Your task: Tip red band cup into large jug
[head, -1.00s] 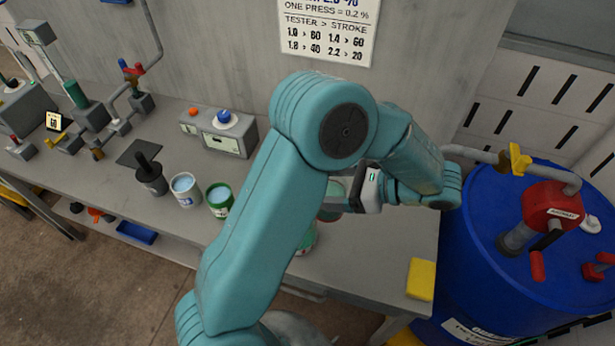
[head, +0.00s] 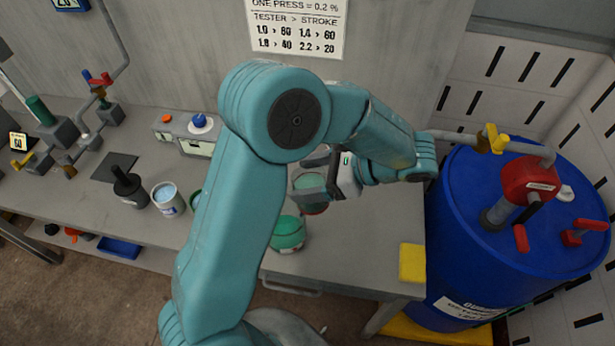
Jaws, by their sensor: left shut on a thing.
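My left gripper (head: 328,176) is shut on a cup (head: 309,183) with greenish contents and a red band low on its side. It holds the cup above the bench, just behind and to the right of a rounded vessel with green contents, which looks like the large jug (head: 289,234). My left arm hides the jug's left side. The cup's exact tilt is hard to tell, and no stream shows between cup and jug. My right gripper is not in view.
A blue-band cup (head: 169,203) and a dark pot (head: 130,190) stand left of my arm, which mostly hides a green cup. A tester box (head: 196,142) is behind. A yellow block (head: 412,263) lies at the bench's right end, beside a blue drum (head: 455,235).

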